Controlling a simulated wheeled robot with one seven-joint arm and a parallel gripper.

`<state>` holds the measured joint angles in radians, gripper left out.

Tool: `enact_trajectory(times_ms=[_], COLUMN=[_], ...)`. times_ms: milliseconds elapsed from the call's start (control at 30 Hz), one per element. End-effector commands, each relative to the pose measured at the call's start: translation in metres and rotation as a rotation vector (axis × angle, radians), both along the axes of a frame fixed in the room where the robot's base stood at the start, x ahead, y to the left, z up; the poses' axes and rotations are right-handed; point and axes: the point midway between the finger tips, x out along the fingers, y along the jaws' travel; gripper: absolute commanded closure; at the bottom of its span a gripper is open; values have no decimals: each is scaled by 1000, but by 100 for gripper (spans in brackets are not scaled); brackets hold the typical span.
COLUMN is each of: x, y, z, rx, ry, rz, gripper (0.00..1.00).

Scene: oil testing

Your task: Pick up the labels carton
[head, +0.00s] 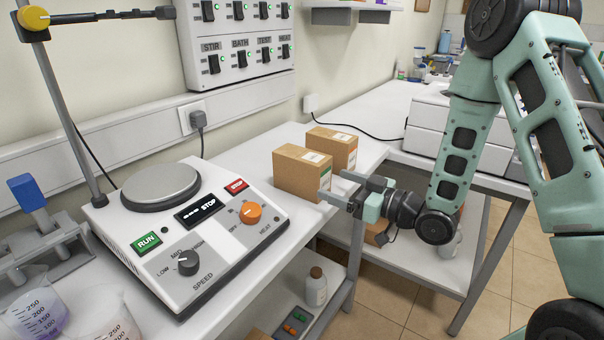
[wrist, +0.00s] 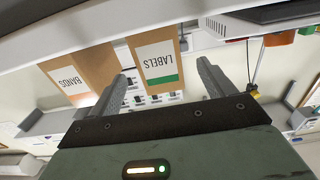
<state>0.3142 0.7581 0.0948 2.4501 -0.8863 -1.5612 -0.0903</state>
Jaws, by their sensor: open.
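The labels carton (head: 298,173) is a brown box standing on the white bench. Its face with the LABELS text and a green stripe shows upside down in the wrist view (wrist: 158,63). My gripper (head: 340,187) is open and empty, pointing at that face from the right. In the wrist view the carton appears between the two fingers (wrist: 166,72), closer to the left one. The fingertips are close to the carton; I cannot tell whether they touch it.
A similar bands carton (head: 335,147) stands just behind, its orange-striped label visible in the wrist view (wrist: 72,80). A hotplate stirrer (head: 185,232) sits to the left. The bench edge runs near my gripper, with a lower shelf below holding a bottle (head: 316,290).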

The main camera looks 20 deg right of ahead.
Motion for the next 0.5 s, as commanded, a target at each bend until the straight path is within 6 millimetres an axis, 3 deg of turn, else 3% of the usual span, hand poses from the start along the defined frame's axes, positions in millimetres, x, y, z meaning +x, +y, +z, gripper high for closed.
enact_trajectory(times_ms=[100,500], x=[16,47], y=[13,35], z=[2,1], rx=[0,0], ry=[-1,0], rz=[3,2], gripper=[18,18])
